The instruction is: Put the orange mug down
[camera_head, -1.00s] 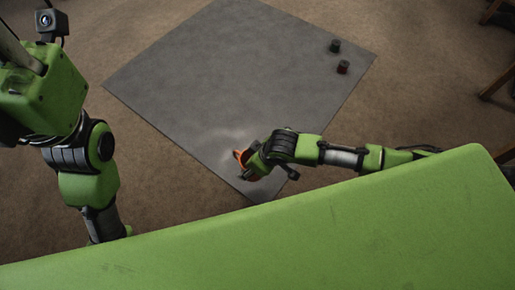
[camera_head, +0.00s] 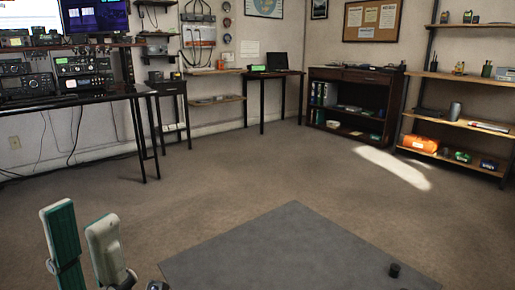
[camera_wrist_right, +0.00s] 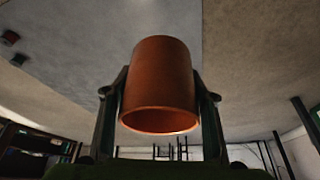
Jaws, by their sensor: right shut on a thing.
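The orange mug (camera_wrist_right: 158,85) is in the right wrist view, between the two fingers of my right gripper (camera_wrist_right: 160,100), which is shut on it. The mug's open rim is toward the bottom of that picture, on the side where the furniture shows, and its base is toward the floor and mat side. Neither the mug nor my right gripper is in the head view now. My left gripper (camera_head: 80,222) stands at the bottom left of the head view, its two fingers apart with nothing between them.
A flat grey mat (camera_head: 290,250) lies on the carpet, its middle clear. A black knob (camera_head: 394,270) stands at its right; a dark red one (camera_wrist_right: 18,60) shows in the wrist view. A radio desk (camera_head: 75,92) and shelves (camera_head: 460,115) stand far back.

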